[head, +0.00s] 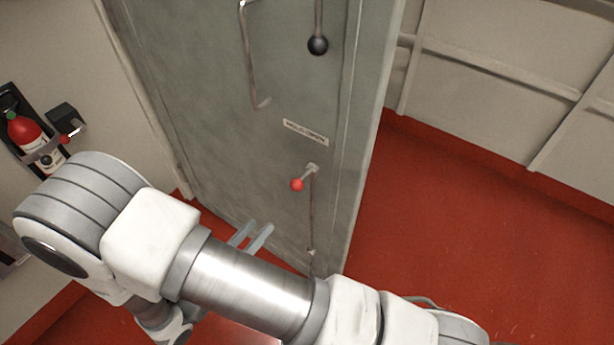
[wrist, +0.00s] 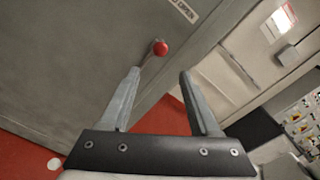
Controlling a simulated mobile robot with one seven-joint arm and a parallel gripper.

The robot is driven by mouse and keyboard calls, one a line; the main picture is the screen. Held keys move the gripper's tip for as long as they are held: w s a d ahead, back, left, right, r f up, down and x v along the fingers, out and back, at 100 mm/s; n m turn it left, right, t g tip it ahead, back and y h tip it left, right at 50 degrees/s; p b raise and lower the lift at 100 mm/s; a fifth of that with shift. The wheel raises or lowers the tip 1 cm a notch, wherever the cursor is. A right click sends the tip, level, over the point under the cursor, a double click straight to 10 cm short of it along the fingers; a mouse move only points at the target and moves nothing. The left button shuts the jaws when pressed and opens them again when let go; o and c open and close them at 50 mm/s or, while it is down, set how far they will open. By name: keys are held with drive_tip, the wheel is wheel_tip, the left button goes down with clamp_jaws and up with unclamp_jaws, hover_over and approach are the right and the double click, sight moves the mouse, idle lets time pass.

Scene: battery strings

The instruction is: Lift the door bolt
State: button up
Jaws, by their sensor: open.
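The door bolt is a thin upright rod (head: 311,215) low on the grey-green door (head: 225,120), with a short handle ending in a red knob (head: 297,185). In the wrist view the red knob (wrist: 161,48) shows just beyond the fingertips, nearer the left finger. My gripper (wrist: 160,75) is open, with nothing between its fingers. In the head view its two fingers (head: 252,236) show below and left of the red knob, apart from it. My arm hides the door's lower edge.
A black ball lever (head: 318,45) and a long pull handle (head: 250,60) are higher on the door. A fire extinguisher (head: 24,130) hangs on the left wall. Red floor (head: 470,220) lies clear on the right.

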sight(303, 177)
drive_tip(key=b+x, duration=0.2)
drive_tip(key=x, duration=1.5)
drive_tip(key=shift+w+d, duration=0.1)
drive_tip(key=shift+w, duration=0.05)
clamp_jaws()
idle(0.8)
